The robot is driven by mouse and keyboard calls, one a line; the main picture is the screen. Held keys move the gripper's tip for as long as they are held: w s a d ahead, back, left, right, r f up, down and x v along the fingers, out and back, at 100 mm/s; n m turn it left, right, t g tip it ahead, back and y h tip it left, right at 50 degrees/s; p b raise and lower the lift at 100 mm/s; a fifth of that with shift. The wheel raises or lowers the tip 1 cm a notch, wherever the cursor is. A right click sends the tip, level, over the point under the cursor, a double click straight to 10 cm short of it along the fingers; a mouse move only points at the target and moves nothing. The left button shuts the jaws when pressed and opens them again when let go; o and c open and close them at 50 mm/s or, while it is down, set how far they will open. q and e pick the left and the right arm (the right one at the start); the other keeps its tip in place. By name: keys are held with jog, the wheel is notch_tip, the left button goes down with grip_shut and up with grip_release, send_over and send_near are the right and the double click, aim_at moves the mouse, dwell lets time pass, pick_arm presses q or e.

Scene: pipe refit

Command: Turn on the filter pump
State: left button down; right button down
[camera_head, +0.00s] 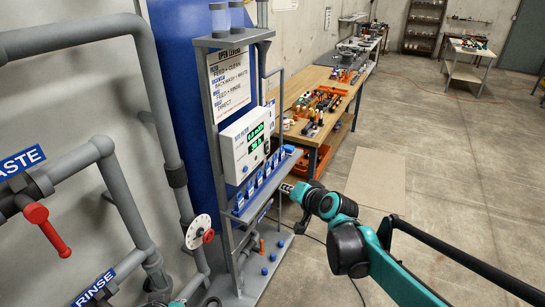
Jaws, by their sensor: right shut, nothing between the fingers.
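A white control box (236,158) with a lit green display hangs on a grey stand left of the middle. A row of small blue labelled parts (250,187) lines the shelf below it. I cannot read which part belongs to the filter pump.
Grey pipes (165,110) fill the left, with a red-handled valve (46,230) and a white round dial (199,231). A sign (229,82) hangs above the box. A wooden workbench (300,92) with tools stands behind. The floor at right is mostly open.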

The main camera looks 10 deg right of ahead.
jog(key=w+d+f+m+t, duration=0.1)
jog(key=w+f+m, duration=0.2)
jog(key=w, duration=0.4)
jog(key=w+d+f+m+t+h, duration=0.1)
jog(key=w+d+f+m+t, duration=0.1)
jog(key=w, duration=0.5)
jog(key=w+d+f+m+t, duration=0.1)
jog(key=w+f+m, duration=0.3)
jog(key=w, duration=0.3)
jog(key=shift+w+d+t, duration=0.3)
jog(key=shift+w+t, duration=0.05)
jog(key=shift+t, duration=0.05)
jog(key=b, duration=0.3)
send_near(269, 151)
jog(key=w+d, duration=0.2)
jog(key=w, duration=0.2)
jog(key=shift+w+a+f+b, duration=0.15)
jog(key=shift+w+a+b, duration=0.1)
jog(key=shift+w+a, duration=0.4)
jog(key=shift+w+a+f+b, duration=0.2)
jog(key=shift+w+a, duration=0.2)
jog(key=shift+a, duration=0.4)
jog(key=shift+a, duration=0.1)
